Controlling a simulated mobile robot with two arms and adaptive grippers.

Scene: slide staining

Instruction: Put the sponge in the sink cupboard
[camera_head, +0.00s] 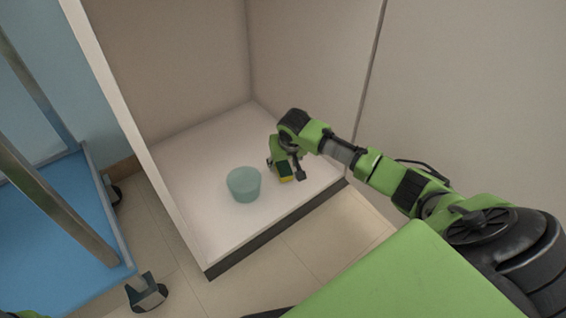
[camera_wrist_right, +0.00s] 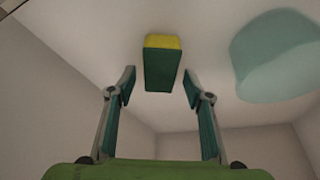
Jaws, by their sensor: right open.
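The sponge, green with a yellow layer, lies on the white floor of the open cupboard (camera_head: 214,222). In the head view a yellow and dark green part of the sponge (camera_head: 286,177) shows at my right gripper (camera_head: 284,168), which reaches down inside the cupboard. In the right wrist view the sponge (camera_wrist_right: 162,66) lies just beyond the fingertips, centred between them. The right gripper (camera_wrist_right: 159,88) is open, with a gap on each side and nothing held. My left gripper is not in view.
A pale teal round tub (camera_head: 244,184) stands on the cupboard floor left of the sponge; it also shows in the right wrist view (camera_wrist_right: 277,60). The cupboard's side walls bound the space. A blue wheeled cart (camera_head: 55,235) stands outside on the left.

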